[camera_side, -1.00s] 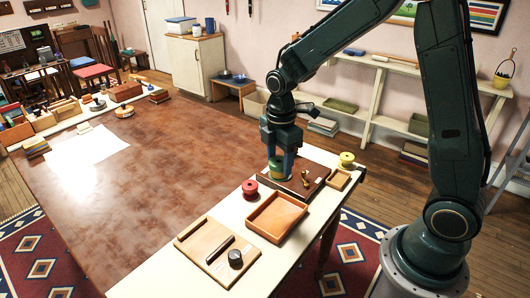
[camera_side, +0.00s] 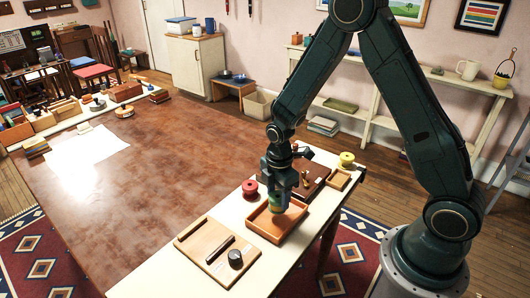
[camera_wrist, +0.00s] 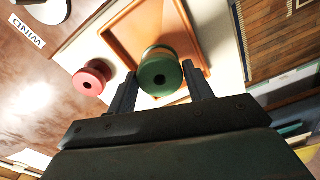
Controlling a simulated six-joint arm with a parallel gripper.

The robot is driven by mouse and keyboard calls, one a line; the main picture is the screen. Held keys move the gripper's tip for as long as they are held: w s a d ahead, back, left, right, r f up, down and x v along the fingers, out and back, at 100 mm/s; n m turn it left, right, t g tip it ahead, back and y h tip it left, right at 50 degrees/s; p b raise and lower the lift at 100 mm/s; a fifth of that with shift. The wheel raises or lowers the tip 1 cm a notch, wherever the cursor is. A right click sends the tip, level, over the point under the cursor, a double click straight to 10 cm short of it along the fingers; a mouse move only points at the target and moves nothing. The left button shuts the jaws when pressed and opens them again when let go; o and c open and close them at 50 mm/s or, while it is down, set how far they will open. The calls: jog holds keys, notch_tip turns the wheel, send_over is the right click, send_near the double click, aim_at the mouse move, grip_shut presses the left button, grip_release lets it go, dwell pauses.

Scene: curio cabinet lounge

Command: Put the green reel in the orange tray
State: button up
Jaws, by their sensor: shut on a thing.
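The green reel (camera_wrist: 160,72) is between the fingers of my gripper (camera_wrist: 158,88), which is shut on it. In the side view the reel (camera_side: 275,204) is partly covered by my gripper (camera_side: 280,196). The orange tray (camera_side: 263,228) is a shallow square box on the pale strip of the table. The reel is over the tray's inside, towards its back. In the wrist view the tray (camera_wrist: 125,40) lies behind the reel. I cannot tell whether the reel touches the tray floor.
A red reel (camera_side: 250,188) stands beside the tray, at its back left. A brown board (camera_side: 313,176) lies behind the tray, with a small wooden tray (camera_side: 338,180) and a yellow reel (camera_side: 346,158) beyond. A wooden board with a dark knob (camera_side: 235,259) lies in front.

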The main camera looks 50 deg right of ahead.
jog(key=shift+f, duration=1.9)
jog(key=shift+f, duration=0.1)
jog(key=o, duration=1.4)
notch_tip(320, 180, up, 12)
